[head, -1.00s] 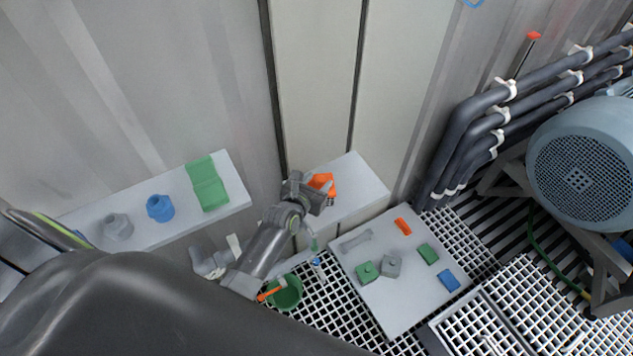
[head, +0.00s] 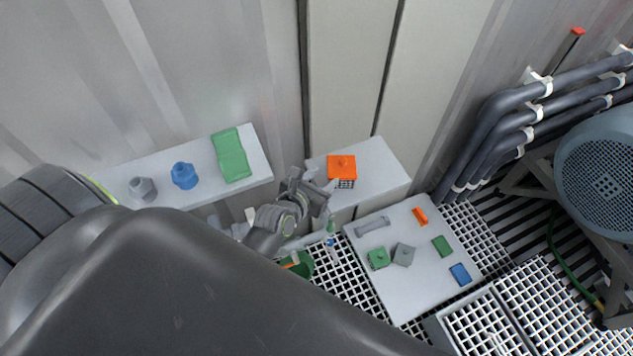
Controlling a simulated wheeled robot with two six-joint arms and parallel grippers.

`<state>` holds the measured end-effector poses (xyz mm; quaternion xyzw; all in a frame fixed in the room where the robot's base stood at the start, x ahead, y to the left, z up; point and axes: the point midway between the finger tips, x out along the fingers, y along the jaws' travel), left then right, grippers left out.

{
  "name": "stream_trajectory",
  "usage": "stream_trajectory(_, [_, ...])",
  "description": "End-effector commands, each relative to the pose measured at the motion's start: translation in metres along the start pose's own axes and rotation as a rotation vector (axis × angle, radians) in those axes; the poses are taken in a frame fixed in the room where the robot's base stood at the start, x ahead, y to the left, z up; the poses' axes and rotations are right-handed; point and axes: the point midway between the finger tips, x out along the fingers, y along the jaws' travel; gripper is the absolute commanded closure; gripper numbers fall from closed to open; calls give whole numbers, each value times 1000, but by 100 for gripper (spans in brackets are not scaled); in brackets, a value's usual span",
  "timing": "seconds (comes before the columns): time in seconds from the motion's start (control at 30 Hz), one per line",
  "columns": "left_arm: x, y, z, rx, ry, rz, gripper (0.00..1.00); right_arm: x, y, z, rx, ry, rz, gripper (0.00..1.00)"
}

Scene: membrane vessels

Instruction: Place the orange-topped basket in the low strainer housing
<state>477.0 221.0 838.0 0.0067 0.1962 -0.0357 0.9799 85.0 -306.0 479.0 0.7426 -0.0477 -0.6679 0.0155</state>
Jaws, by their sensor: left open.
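The orange-topped basket (head: 342,166) stands upright on a white block (head: 378,168) against the wall, in the middle of the head view. Its square orange lid has a small knob, and dark mesh shows below it. My left gripper (head: 324,190) is open and empty, just to the lower left of the basket. A small gap seems to lie between them, but contact is hard to rule out. I cannot make out a low strainer housing; my dark arm covers much of the lower left. My right gripper is not in view.
A low white table (head: 415,290) holds several small green, grey, blue and orange parts. Pipes and a motor (head: 600,175) occupy the right.

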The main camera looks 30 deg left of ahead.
Motion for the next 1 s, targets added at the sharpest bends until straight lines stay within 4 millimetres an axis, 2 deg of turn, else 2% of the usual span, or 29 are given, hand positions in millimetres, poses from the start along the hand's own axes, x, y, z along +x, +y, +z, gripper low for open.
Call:
stream_trajectory(0.1, [-14, 0, 0, -1, -1, 0, 56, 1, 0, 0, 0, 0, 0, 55])
stream_trajectory(0.23, [-21, 0, 0, -1, 0, 0, 56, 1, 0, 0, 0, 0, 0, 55])
stream_trajectory(0.53, [-23, 0, -1, 3, 1, 0, 56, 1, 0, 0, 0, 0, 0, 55])
stream_trajectory(0.67, [-20, 1, -14, 69, 28, 0, 56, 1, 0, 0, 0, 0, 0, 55])
stream_trajectory(0.77, [-17, 2, -40, 202, 80, -3, 56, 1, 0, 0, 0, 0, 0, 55])
stream_trajectory(0.87, [-14, 5, -81, 414, 161, -23, 56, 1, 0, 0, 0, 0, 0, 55])
stream_trajectory(1.0, [-18, 11, -148, 767, 285, -91, 56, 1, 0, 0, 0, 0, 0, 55])
